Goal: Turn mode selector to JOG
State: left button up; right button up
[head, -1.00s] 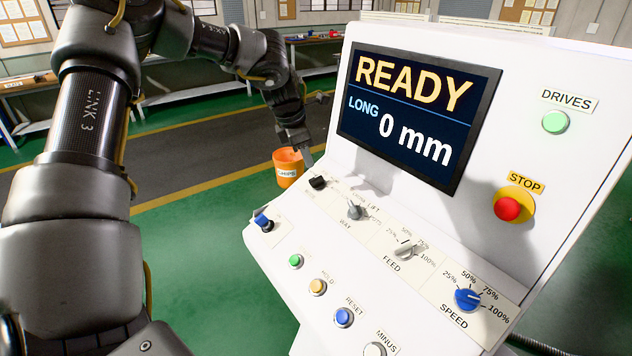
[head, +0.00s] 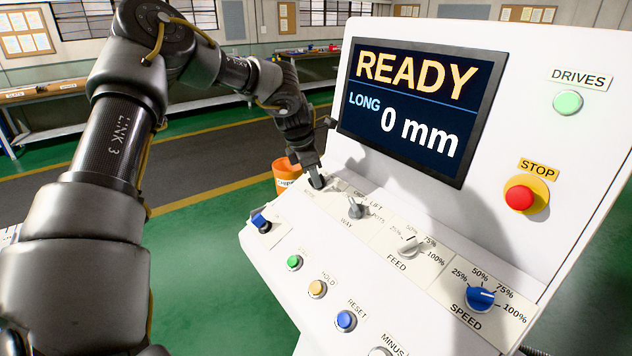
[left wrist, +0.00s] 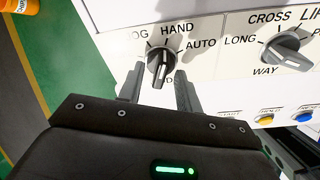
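The mode selector (left wrist: 160,66) is a dark knob on the white panel in the left wrist view. Labels for HAND, AUTO and a partly cut-off "OG" stand around its upper side; a lower label is mostly hidden. Its handle stands roughly upright in the picture; I cannot tell which end is the pointer. My left gripper (left wrist: 159,72) is open, one finger on each side of the knob, with gaps showing. In the head view my left gripper (head: 316,175) is at the console's far left end and largely covers the knob. My right gripper is not in view.
The WAY knob (left wrist: 287,48) sits right of the selector. The FEED knob (head: 411,246), blue SPEED knob (head: 480,298) and several push buttons share the panel. The screen (head: 418,110) reads READY, LONG, 0 mm. A red STOP button (head: 519,198) is at right. An orange bin (head: 285,178) stands behind.

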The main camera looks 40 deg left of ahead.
pick_arm(q)
jog(key=shift+c, duration=0.4)
grip_shut()
jog(key=shift+f+n+b, duration=0.15)
jog(key=shift+n+b, duration=0.6)
jog(key=shift+n, duration=0.45)
jog(key=shift+n+h, duration=0.4)
jog(key=shift+n, duration=0.6)
jog(key=shift+b, duration=0.3)
jog(key=shift+n+b, duration=0.5)
jog(key=shift+n, duration=0.4)
jog(key=shift+a+n+h+b, duration=0.1)
jog(key=shift+n+h+b, duration=0.25)
jog(key=shift+n, duration=0.85)
jog(key=shift+o, duration=1)
grip_release()
